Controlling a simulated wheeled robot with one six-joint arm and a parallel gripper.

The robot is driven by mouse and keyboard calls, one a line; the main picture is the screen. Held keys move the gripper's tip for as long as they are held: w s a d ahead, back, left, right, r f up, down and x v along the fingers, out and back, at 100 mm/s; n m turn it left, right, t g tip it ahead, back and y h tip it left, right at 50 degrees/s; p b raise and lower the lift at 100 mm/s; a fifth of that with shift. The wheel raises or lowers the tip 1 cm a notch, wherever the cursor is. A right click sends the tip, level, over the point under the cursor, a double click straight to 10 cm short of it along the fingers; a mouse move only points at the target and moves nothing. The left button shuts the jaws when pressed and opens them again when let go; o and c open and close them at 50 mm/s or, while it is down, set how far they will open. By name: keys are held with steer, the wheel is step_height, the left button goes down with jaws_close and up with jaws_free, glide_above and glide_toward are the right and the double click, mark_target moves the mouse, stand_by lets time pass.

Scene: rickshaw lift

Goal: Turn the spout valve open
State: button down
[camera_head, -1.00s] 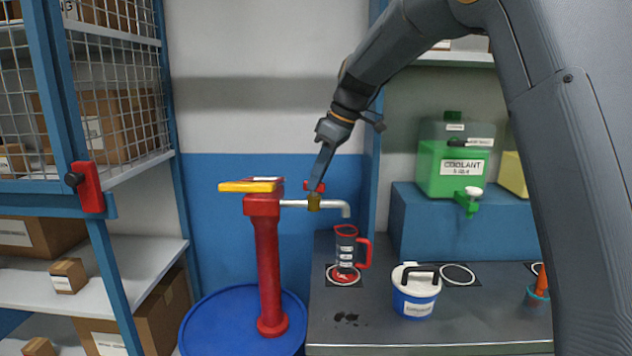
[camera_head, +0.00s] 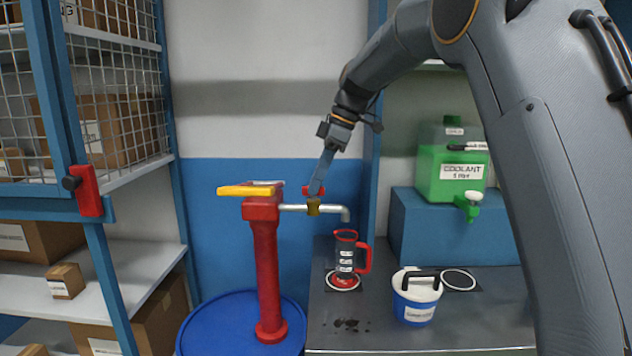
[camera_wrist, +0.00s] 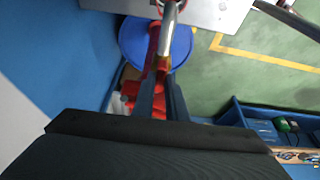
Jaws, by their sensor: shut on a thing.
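The spout valve has a red handle (camera_head: 306,190) above a brass body (camera_head: 313,208) on the silver spout pipe (camera_head: 294,208). The pipe runs right from the red drum pump (camera_head: 266,265) and bends down over a clear jug (camera_head: 345,254) with a red handle and rim. My gripper (camera_head: 316,188) reaches down from the upper right and is shut on the valve handle. Its fingers hide part of the handle, so its exact angle is hard to tell. In the wrist view, the fingers (camera_wrist: 160,80) point toward the brass valve and pump, and partly cover them.
The pump stands on a blue drum (camera_head: 220,325), with a yellow lever (camera_head: 248,190) on top. A white-lidded blue bucket (camera_head: 413,310) and green coolant container (camera_head: 455,170) are to the right. A mesh cage shelf (camera_head: 115,105) stands left. Dark spots mark the bench (camera_head: 380,337).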

steer(key=shift+r, duration=0.1)
steer(key=c, duration=1.8)
jaws_free()
steer(key=shift+o, duration=0.2)
steer(key=b+v, duration=0.1)
steer(key=v, duration=0.6)
steer(key=shift+r+b, duration=0.3)
steer(key=shift+b, duration=0.05)
steer(key=shift+d, duration=0.1)
